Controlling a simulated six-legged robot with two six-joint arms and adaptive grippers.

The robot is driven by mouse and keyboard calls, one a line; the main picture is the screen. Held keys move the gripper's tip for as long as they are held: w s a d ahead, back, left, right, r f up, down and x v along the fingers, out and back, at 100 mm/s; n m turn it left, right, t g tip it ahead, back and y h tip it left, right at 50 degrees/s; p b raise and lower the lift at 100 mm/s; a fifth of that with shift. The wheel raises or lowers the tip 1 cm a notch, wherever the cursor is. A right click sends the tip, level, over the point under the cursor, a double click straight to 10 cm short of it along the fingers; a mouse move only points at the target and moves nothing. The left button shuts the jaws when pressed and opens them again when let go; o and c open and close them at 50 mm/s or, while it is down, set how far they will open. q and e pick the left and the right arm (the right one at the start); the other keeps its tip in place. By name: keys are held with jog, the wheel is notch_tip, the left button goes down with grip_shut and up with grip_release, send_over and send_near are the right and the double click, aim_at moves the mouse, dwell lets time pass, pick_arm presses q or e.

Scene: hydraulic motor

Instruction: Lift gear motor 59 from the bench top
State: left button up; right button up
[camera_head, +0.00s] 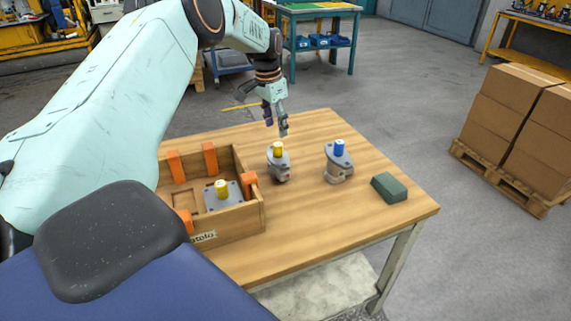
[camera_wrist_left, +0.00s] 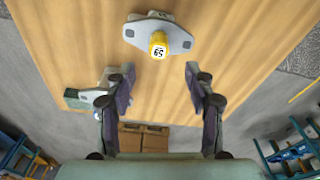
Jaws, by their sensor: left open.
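Gear motor 59 (camera_head: 280,164), a grey motor with a yellow cap, stands on the bench top (camera_head: 310,230) right of the wooden box. In the left wrist view its flange and yellow cap (camera_wrist_left: 158,42) show at the top centre, with a small number label that appears upside down. My left gripper (camera_head: 276,128) is open and empty, pointing down above the bench, above and behind the motor in the head view. In the wrist view its fingers (camera_wrist_left: 160,95) are apart, and the motor lies beyond their tips, not between them. My right gripper is out of view.
A blue-capped motor (camera_head: 339,165) stands to the right and a green block (camera_head: 389,187) lies near the right edge. Bare bench lies in front of the motor.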

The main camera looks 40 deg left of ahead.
aim_at(278, 144)
pick_arm(q)
jog(key=shift+f, duration=0.3)
jog(key=shift+w+d+f+b, duration=0.15)
jog(key=shift+f+b, duration=0.15)
jog(key=shift+f, duration=0.95)
notch_tip(278, 144, down, 4)
jog(key=shift+f+b, duration=0.1)
jog(key=shift+b, duration=0.45)
jog(key=shift+w+f, duration=0.15)
jog(key=shift+f, duration=0.15)
jog(key=shift+c, duration=0.5)
jog(key=shift+r, duration=0.15)
jog(key=c, duration=0.8)
grip_shut()
